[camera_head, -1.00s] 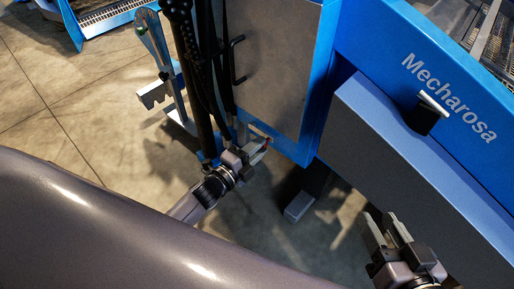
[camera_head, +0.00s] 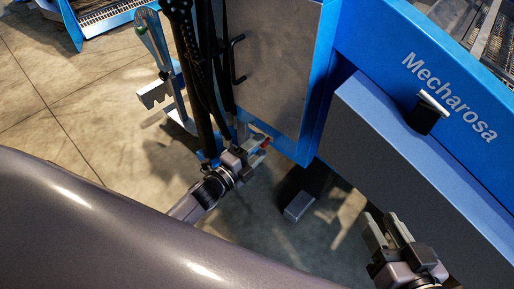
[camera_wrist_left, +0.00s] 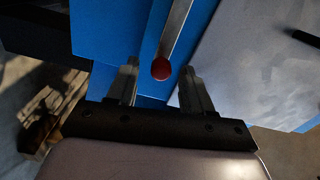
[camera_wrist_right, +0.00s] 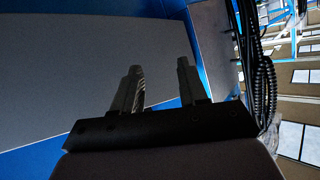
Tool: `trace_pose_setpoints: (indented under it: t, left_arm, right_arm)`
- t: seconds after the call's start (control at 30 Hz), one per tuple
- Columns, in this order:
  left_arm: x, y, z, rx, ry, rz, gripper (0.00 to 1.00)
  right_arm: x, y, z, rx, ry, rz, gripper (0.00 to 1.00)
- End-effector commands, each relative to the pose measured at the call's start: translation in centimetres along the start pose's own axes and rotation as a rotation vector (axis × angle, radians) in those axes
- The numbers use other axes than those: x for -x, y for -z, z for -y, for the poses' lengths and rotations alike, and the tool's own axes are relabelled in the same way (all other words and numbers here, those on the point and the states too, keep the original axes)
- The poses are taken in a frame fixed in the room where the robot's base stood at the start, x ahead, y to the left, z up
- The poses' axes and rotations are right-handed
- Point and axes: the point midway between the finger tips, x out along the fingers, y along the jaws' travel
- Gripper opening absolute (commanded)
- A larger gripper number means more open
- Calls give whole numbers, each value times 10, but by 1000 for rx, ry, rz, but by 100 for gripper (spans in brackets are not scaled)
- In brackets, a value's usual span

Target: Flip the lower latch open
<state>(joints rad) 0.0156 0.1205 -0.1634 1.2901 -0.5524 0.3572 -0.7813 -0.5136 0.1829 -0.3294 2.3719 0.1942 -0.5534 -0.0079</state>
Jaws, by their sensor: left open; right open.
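The lower latch appears as a silver bar (camera_wrist_left: 176,28) with a round red knob (camera_wrist_left: 161,69) at its end, against a blue frame in the left wrist view. In the head view only a bit of the red knob (camera_head: 267,141) shows at the lower corner of the grey panel. My left gripper (camera_head: 258,143) is open at this corner. In the left wrist view the knob appears between its two fingers, with gaps on both sides; its depth is hard to tell. My right gripper (camera_head: 384,226) is open and empty, in front of the large grey cover.
The grey door panel (camera_head: 275,65) has a black handle (camera_head: 238,60). Black hoses (camera_head: 205,85) hang left of it. A black and white handle (camera_head: 428,112) sits on the blue "Mecharosa" beam (camera_head: 390,40). Concrete floor (camera_head: 75,90) is open at the left.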

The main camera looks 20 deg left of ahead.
Motion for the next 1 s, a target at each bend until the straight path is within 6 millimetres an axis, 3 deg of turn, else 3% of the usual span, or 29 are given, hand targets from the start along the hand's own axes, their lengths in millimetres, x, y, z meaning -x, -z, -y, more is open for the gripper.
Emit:
trace_pose_setpoints:
  t: [0.5,1.0]
  left_arm:
    - [65,0,0,-1,-3,1,51]
    - [70,0,0,-1,-2,1,51]
  right_arm:
    - [-7,2,12,-98,47,59,43]
    - [-10,-1,12,-108,49,70,43]
